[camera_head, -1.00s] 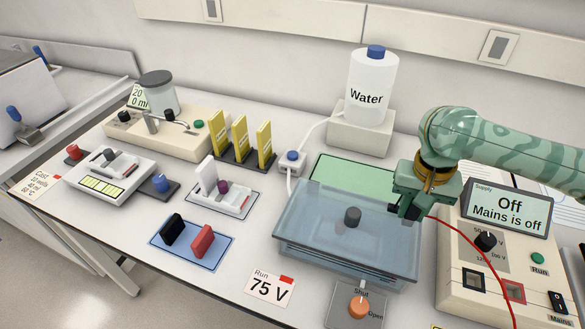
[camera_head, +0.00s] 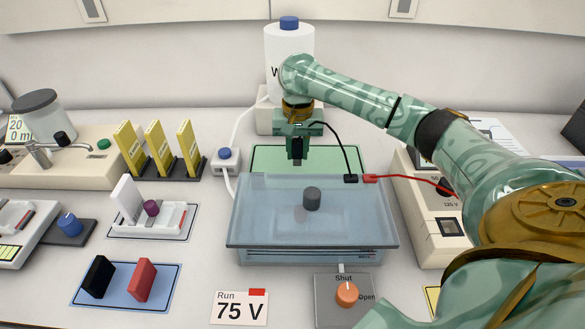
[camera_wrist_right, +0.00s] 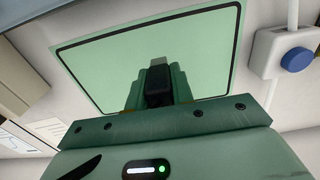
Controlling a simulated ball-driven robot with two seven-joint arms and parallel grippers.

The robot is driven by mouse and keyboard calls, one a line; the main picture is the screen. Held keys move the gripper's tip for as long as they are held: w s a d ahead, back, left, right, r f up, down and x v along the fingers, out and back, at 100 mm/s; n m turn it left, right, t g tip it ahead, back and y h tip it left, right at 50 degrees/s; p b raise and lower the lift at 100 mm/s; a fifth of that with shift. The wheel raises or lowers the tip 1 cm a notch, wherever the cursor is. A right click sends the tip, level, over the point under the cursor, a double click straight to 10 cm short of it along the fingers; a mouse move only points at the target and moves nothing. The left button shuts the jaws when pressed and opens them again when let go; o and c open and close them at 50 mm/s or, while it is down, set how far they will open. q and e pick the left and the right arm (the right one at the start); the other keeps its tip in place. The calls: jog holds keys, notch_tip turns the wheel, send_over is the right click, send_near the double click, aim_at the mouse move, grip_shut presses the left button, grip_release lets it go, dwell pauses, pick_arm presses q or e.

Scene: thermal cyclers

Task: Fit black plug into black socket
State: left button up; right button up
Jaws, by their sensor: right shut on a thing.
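My right gripper (camera_head: 297,155) points down behind the tank lid, over the green pad. It is shut on the black plug, a dark block between its fingers in the right wrist view (camera_wrist_right: 157,88). A black lead (camera_head: 340,145) runs from beside the gripper to a black connector (camera_head: 350,178) at the lid's rear edge. My left gripper is out of view.
The clear tank lid (camera_head: 270,215) with a dark knob (camera_head: 312,198) lies in front of the gripper. A red connector (camera_head: 370,178) and red lead cross toward the supply. A water bottle (camera_head: 275,50) stands close behind; the green pad (camera_wrist_right: 205,50) lies below.

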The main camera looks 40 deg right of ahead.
aim_at(296, 160)
jog(key=shift+w+d+f+b, duration=0.1)
jog(key=shift+w+f+b, duration=0.3)
jog(key=shift+f, duration=0.2)
notch_tip(296, 160, down, 4)
jog(key=b, duration=0.3)
jog(key=shift+w+d+r, duration=0.1)
jog(key=shift+r, duration=0.45)
grip_shut()
jog(key=shift+p, duration=0.3)
jog(key=o, duration=1)
grip_release()
jog(key=shift+f, duration=0.2)
